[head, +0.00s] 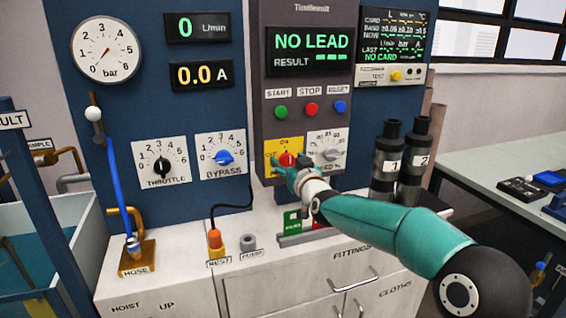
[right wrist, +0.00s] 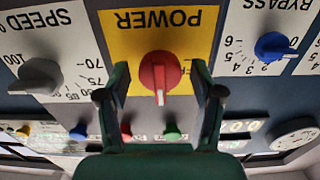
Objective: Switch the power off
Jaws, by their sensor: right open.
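The red power knob (head: 288,160) sits on a yellow plate (head: 271,149) low on the grey control panel. An ON label shows above the knob. In the right wrist view, which is upside down, the knob (right wrist: 158,74) shows close up on the plate marked POWER (right wrist: 158,20). Its white pointer mark faces the picture's bottom, the ON side. My right gripper (head: 287,172) is at the knob in the head view. In the wrist view its open fingers (right wrist: 160,82) stand on either side of the knob, with gaps visible. My left gripper is out of view.
The grey speed knob (head: 328,152) and blue bypass knob (head: 223,157) flank the power plate. Start (head: 281,111), stop (head: 311,109) and reset (head: 340,107) buttons sit above. Black cylinders (head: 386,160) stand right, near my arm. The display reads NO LEAD.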

